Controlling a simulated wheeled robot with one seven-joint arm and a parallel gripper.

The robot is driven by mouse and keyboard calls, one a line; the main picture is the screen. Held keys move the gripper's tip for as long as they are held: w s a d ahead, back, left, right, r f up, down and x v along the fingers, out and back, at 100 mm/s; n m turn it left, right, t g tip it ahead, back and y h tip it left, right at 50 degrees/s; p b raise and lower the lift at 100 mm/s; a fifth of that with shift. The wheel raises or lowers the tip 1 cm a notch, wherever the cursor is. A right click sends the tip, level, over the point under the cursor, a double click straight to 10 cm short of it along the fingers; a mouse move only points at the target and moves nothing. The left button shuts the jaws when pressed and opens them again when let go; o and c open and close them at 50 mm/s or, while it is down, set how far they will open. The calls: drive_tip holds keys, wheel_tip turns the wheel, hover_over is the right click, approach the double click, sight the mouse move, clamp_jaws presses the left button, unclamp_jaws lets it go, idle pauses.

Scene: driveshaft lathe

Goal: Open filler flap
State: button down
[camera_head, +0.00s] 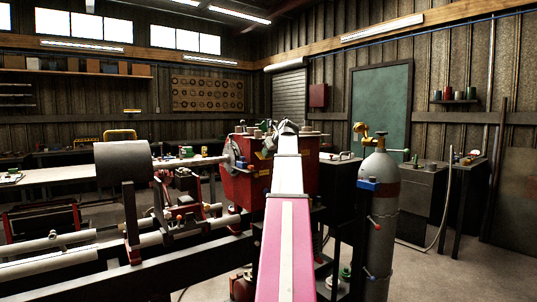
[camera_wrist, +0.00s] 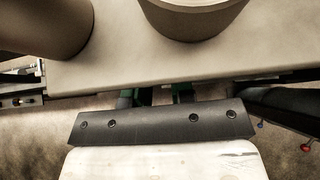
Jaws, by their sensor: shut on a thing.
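My gripper (camera_wrist: 156,95) shows in the wrist view as a dark bar with screws, with dark and green parts beyond it that pass under the edge of a pale top. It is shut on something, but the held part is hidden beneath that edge. In the head view my arm reaches forward to the top of a red cabinet (camera_head: 243,186), and its end covers part of the cabinet. I cannot make out the filler flap in either view.
The pale top (camera_wrist: 115,72) carries a large cylinder (camera_wrist: 45,25) and a second round body (camera_wrist: 192,18). A grey gas cylinder (camera_head: 380,215) stands right of my arm. A lathe with a grey drum (camera_head: 123,163) fills the left. Open floor shows at the lower right.

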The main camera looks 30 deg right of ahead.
drive_tip(key=c, duration=1)
unclamp_jaws()
drive_tip(key=v, duration=1)
drive_tip(key=shift+s+r, duration=0.25)
drive_tip(key=shift+r, duration=0.05)
drive_tip(key=shift+c, duration=0.2)
